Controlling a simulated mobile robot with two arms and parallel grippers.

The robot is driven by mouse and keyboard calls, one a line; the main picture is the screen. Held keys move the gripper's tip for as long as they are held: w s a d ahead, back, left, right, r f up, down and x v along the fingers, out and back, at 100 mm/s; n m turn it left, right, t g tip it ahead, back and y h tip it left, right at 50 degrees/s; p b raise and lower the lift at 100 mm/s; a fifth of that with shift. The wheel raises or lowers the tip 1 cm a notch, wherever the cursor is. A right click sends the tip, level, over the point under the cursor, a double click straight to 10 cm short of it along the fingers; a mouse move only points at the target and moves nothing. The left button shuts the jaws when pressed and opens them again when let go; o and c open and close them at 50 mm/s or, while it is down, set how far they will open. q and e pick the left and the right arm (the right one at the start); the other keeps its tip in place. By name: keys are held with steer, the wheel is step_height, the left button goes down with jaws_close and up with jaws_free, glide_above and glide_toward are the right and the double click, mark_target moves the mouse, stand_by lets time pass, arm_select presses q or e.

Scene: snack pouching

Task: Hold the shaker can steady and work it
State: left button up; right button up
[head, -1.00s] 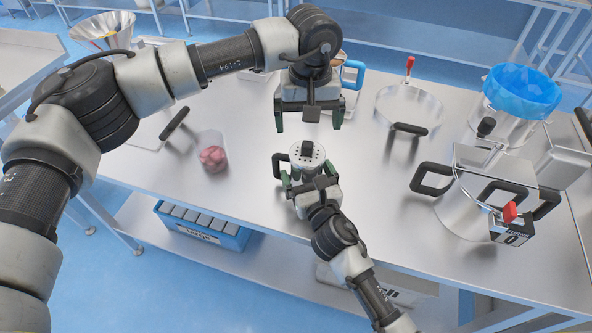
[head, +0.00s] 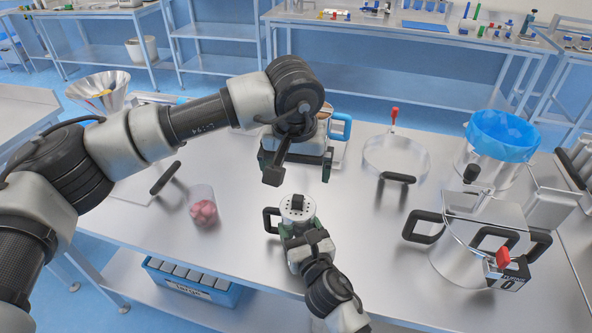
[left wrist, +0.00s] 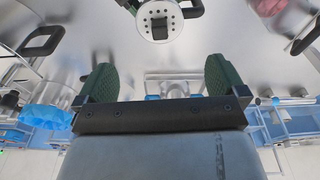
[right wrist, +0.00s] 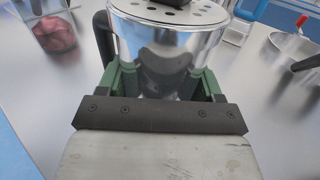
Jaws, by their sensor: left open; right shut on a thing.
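The shaker can (head: 297,208) is a shiny metal cylinder with a perforated top, a black knob and a black side handle. It stands upright at the front middle of the table. My right gripper (head: 306,240) is shut on its body from the front; the right wrist view shows the green fingers on both sides of the can (right wrist: 165,50). My left gripper (head: 295,172) is open and empty, behind and above the can. In the left wrist view the can's perforated top (left wrist: 158,20) lies beyond the open green fingers (left wrist: 160,80).
A clear cup with pink pieces (head: 204,207) stands left of the can. A steel pan (head: 396,160), a lidded pot (head: 470,240) and a blue-lined bin (head: 500,140) stand to the right. A blue-handled container (head: 340,128) is behind my left gripper.

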mark_target(298, 197)
arm_select(q)
steer(key=f, duration=0.3)
steer(key=w+f, duration=0.1)
steer(key=f, duration=0.6)
steer(key=shift+w+d+f, duration=0.2)
steer(key=shift+w+f, duration=0.1)
steer(key=shift+f, duration=0.1)
steer(key=c, duration=0.9)
steer(key=shift+r, duration=0.1)
steer(key=shift+r, duration=0.15)
steer(key=shift+r, duration=0.95)
